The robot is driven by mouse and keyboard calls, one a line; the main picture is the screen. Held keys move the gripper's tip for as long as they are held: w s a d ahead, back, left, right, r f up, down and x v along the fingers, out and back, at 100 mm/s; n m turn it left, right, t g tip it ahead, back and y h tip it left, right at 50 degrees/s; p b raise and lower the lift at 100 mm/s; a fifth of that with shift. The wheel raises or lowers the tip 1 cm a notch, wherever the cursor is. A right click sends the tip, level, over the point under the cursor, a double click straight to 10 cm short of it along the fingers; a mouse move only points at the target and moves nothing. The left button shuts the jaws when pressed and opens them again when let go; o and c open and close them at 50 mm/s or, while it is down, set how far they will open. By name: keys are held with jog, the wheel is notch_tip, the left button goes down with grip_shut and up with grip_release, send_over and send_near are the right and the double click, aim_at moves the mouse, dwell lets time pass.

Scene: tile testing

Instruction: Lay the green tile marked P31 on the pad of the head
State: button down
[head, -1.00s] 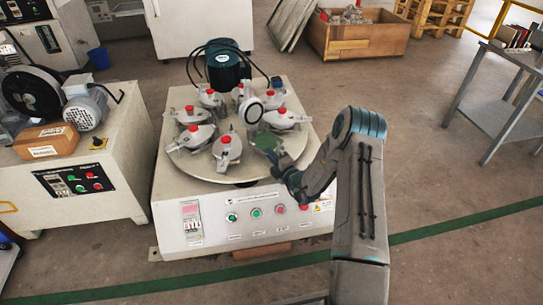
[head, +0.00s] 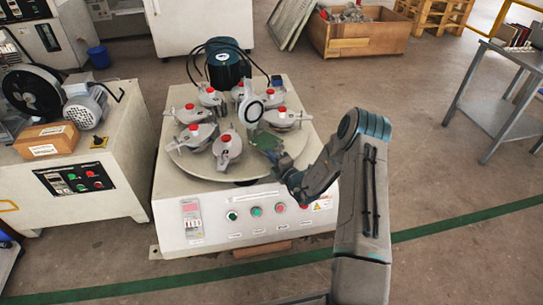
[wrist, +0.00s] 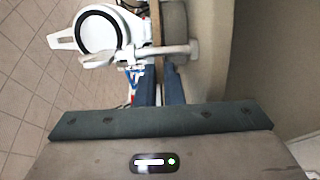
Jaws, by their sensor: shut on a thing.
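A green tile (head: 266,142) is at the tip of my gripper (head: 275,155), over the front right of the round turntable (head: 190,165). My gripper is shut on it; its marking cannot be read. A tilted-up head with a white round face and dark ring (head: 254,111) stands just behind and left of the tile. In the wrist view, the ringed round face (wrist: 97,33) is at the upper left, beside my gripper's blue fingers (wrist: 159,88). The tile is hard to make out there, and I cannot tell whether it touches the head.
Several other heads with red knobs, such as one (head: 227,148), sit lowered around the turntable. A dark motor (head: 226,68) stands behind. Control buttons (head: 256,211) line the machine's front. A bench with a brown box (head: 47,143) is at left.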

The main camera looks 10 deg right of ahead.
jog(key=c, duration=1.3)
grip_release()
jog(key=shift+o, duration=0.2)
jog(key=shift+s+f, duration=0.1)
jog(key=shift+s, duration=0.05)
jog(key=shift+s+d+f+p, duration=0.1)
jog(key=shift+s+d+p, duration=0.25)
jog(key=shift+s, duration=0.3)
jog(key=shift+p+v, duration=0.7)
jog(key=shift+v, duration=1.1)
